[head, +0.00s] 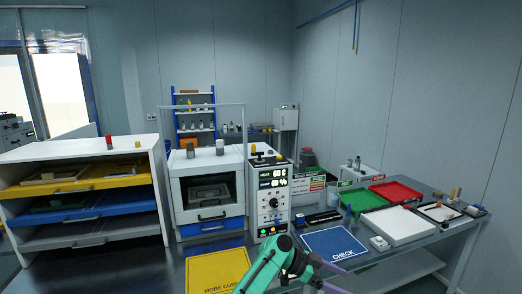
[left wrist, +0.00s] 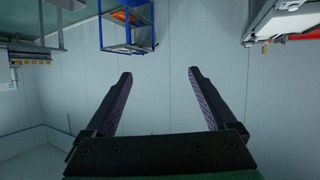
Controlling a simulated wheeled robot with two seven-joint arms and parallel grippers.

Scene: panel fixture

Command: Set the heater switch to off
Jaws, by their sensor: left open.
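My right gripper is not in view.
A white oven-like cabinet (head: 207,190) stands left of the panel, beside a shelf unit with coloured trays (head: 85,205). A yellow mat (head: 215,272) and a blue CHECK mat (head: 335,243) lie in front. Green (head: 364,201) and red (head: 397,190) trays are at the right.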

